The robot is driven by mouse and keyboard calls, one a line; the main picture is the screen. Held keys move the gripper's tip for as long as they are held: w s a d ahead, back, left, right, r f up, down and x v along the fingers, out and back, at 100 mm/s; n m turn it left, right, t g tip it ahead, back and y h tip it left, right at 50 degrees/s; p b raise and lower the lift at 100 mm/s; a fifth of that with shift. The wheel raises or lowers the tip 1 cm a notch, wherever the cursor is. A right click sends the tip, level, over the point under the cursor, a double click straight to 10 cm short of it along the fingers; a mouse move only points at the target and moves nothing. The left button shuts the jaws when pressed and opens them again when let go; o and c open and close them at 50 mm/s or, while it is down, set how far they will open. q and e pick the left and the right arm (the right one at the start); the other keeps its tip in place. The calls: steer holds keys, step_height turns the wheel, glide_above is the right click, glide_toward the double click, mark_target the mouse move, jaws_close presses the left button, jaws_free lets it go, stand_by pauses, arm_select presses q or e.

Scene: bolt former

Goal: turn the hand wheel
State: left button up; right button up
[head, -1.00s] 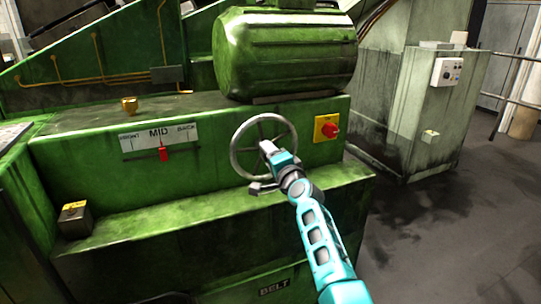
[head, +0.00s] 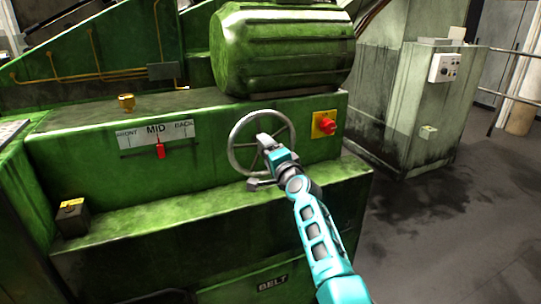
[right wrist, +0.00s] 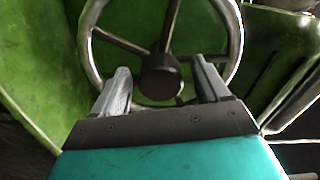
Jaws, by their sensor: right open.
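The grey hand wheel (head: 235,135) is mounted on the front of the green machine, below the big motor. In the right wrist view the wheel (right wrist: 94,62) shows its spokes and dark round hub (right wrist: 160,77). My right gripper (head: 264,143) is in front of the wheel, over its lower middle. In the right wrist view its two grey fingers (right wrist: 160,88) stand apart, with the hub showing between them. Nothing is seen gripped, and I cannot tell whether the fingers touch the wheel. My left gripper is not in view.
A red knob on a yellow plate (head: 325,124) is just right of the wheel. A red slider (head: 160,151) under a FRONT-MID-BACK label is to the left. A green ledge (head: 190,215) juts out below. A grey cabinet (head: 425,110) stands right, beside open floor.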

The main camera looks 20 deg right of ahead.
steer(key=s+p, duration=0.4)
steer(key=s, duration=0.9)
steer(key=shift+d+p, duration=0.2)
steer(key=shift+p, duration=0.1)
steer(key=s+a+f+n+g, duration=0.3)
steer(key=s+f+n, duration=0.5)
steer(key=s, duration=0.5)
steer(key=s+a+f+n+g+y, duration=0.1)
steer(key=s+a+f+n+g, duration=0.3)
steer(key=s+f+n, duration=0.5)
steer(key=s+a+f, duration=0.1)
steer(key=s+f, duration=0.3)
steer(key=shift+s+a, duration=0.2)
steer(key=shift+a, duration=0.1)
